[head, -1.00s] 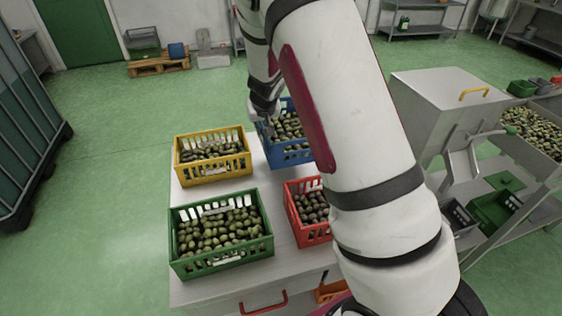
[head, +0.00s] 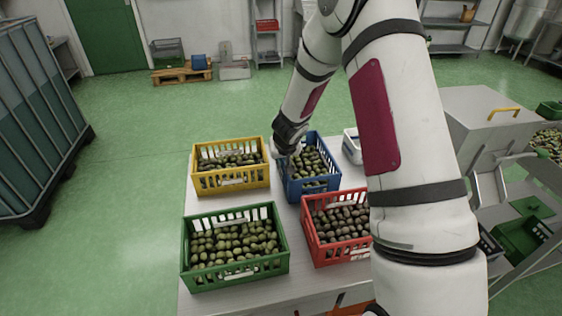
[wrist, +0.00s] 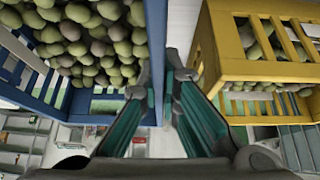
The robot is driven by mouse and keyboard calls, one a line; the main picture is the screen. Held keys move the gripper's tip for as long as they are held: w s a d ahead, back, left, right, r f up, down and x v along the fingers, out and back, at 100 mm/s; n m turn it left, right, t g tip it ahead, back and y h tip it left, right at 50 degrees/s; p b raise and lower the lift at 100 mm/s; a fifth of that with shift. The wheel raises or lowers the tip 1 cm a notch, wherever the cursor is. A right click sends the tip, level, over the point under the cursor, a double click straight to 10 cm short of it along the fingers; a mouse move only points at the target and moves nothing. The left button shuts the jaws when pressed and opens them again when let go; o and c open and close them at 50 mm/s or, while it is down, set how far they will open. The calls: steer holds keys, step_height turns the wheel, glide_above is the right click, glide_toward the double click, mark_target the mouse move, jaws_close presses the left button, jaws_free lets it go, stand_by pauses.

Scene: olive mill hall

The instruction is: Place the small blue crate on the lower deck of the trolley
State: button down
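The small blue crate (head: 310,186), filled with green olives, is at the back of the white worktop, between the yellow and red crates. My gripper (head: 284,150) is at its left wall. In the wrist view the two fingertips (wrist: 159,82) are close together, one on each side of the blue crate's wall (wrist: 156,35): one inside above the olives, one outside facing the yellow crate. The gripper looks shut on that wall. Whether the crate's base touches the worktop is hidden. I cannot clearly make out the trolley's lower deck.
A yellow crate (head: 230,181) stands close to the left, a green crate (head: 236,271) in front and a red crate (head: 338,253) front right, all with olives. Steel equipment (head: 490,125) stands right. Green floor (head: 120,190) is open on the left.

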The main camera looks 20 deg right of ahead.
steer(key=shift+w+f, duration=0.1)
steer(key=shift+f, duration=0.15)
steer(key=shift+f, duration=0.1)
steer(key=c, duration=1.8)
jaws_free()
steer(key=shift+f, duration=0.1)
